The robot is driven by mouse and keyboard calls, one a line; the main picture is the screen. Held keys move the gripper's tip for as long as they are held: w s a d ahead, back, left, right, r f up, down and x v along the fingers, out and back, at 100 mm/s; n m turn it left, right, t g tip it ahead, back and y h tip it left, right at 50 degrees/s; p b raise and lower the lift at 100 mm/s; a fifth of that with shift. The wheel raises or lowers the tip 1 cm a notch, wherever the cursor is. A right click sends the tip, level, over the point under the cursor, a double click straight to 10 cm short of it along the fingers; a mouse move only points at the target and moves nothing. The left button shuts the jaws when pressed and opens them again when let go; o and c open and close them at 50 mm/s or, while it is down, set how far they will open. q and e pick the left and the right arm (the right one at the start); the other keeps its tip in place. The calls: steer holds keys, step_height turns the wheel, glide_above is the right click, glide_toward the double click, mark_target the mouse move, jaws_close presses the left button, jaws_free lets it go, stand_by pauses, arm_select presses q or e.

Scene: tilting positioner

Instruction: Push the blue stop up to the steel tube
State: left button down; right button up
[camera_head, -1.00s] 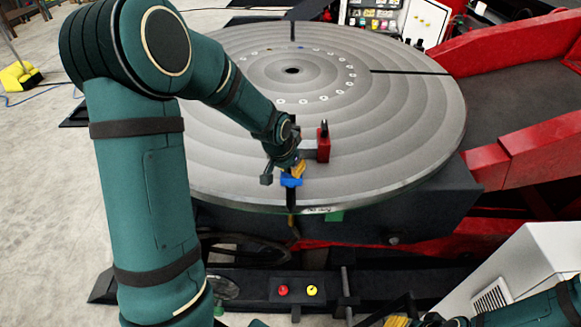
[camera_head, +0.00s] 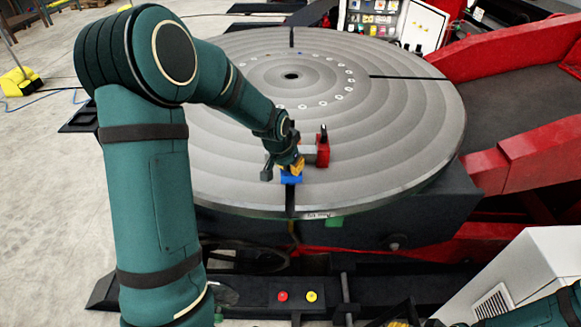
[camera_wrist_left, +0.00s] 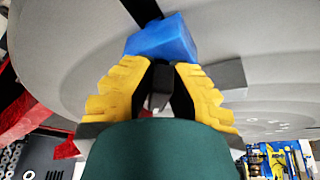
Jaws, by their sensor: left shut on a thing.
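The blue stop (camera_head: 291,178) sits over a dark radial slot near the front rim of the round grey table (camera_head: 400,130). My left gripper (camera_head: 291,166), with yellow fingers, reaches down onto it from the far side. In the left wrist view the blue stop (camera_wrist_left: 163,38) lies at the two yellow fingertips (camera_wrist_left: 158,68), which are shut on it. I cannot make out the steel tube for sure; the gripper and wrist hide the area just behind the stop. Only yellow tips of my right gripper (camera_head: 398,323) show at the bottom edge; its opening is unclear.
A red block (camera_head: 322,152) with a dark upright knob and a grey side piece (camera_head: 309,158) stands close right of my left gripper. A control box with a red button (camera_head: 283,296) and a yellow button (camera_head: 311,296) is below the rim. The table's right side is clear.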

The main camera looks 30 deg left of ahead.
arm_select(q)
steer(key=shift+w+a, duration=0.35)
steer(key=shift+w, duration=0.15)
stand_by(0.3)
steer(key=shift+a+m+b, duration=0.1)
steer(key=shift+m+b, duration=0.25)
steer(key=shift+m, duration=0.15)
stand_by(0.5)
steer(key=shift+s+m+h, duration=0.1)
steer(key=shift+m+h, duration=0.2)
steer(key=shift+m, duration=0.1)
steer(key=shift+m+b, duration=0.3)
stand_by(0.3)
steer(key=shift+w+a, duration=0.5)
steer(key=shift+w, duration=0.35)
